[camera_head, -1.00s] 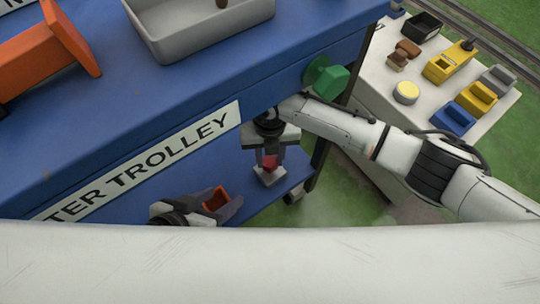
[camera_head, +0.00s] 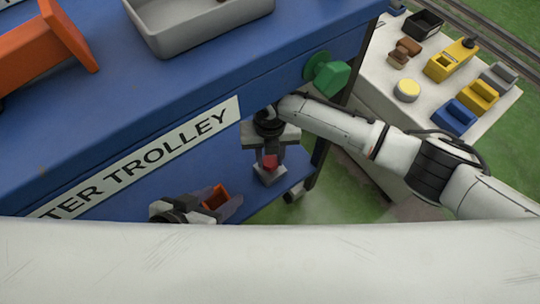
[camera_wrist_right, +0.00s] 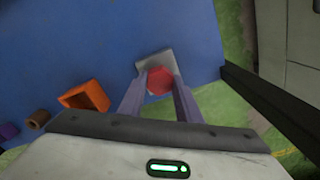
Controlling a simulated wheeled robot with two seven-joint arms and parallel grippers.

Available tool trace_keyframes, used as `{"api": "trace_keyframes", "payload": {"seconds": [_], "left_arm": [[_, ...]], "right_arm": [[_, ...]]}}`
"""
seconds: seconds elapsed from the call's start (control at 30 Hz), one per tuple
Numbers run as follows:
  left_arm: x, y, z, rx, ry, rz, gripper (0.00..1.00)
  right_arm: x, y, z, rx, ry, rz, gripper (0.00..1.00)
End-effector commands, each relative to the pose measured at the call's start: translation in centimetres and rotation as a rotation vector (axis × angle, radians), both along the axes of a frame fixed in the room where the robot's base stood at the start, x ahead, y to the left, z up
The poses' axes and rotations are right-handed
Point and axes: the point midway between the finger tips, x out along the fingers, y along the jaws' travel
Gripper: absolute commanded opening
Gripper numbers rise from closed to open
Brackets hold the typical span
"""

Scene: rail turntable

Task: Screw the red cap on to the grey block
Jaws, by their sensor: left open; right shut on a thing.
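The red cap (camera_head: 270,161) is between the fingers of my right gripper (camera_head: 271,158), which is shut on it and points down. In the right wrist view the red cap (camera_wrist_right: 159,81) sits between the fingertips. The grey block (camera_head: 269,178) is directly under the cap on the blue lower shelf; it also shows in the wrist view (camera_wrist_right: 156,61). Cap and block appear to touch, but I cannot tell whether the threads have engaged. My left gripper (camera_head: 211,204) is open, to the left of the block, partly hidden by my own white body part.
An orange open box (camera_wrist_right: 86,96) and a small brown piece (camera_wrist_right: 38,119) lie on the lower shelf. The blue trolley top (camera_head: 180,80) overhangs, carrying a grey tray (camera_head: 200,25). A green knob (camera_head: 328,76) juts from its edge near my right arm. A white table (camera_head: 385,100) stands to the right.

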Motion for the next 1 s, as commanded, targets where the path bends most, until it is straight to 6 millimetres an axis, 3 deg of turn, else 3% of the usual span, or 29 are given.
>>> {"api": "trace_keyframes", "payload": {"seconds": [0.57,0.6,0.73,1.0], "left_arm": [[-0.2,-0.2,-1.4,-0.002,0.008,-0.002,0.51],[-0.2,-0.2,-1.4,-0.002,0.007,-0.002,0.51],[-0.2,-0.2,-1.4,-0.003,0.007,-0.003,0.51],[-0.2,-0.3,-0.6,-0.004,0.007,-0.003,0.51]], "right_arm": [[0.0,0.0,-1.7,0.0,0.0,0.001,0.09],[0.0,0.0,-1.7,0.0,0.0,0.001,0.29],[0.0,0.0,-1.7,0.0,0.0,0.001,0.08],[-0.1,0.0,-1.6,-0.001,0.002,-0.074,0.07]]}}
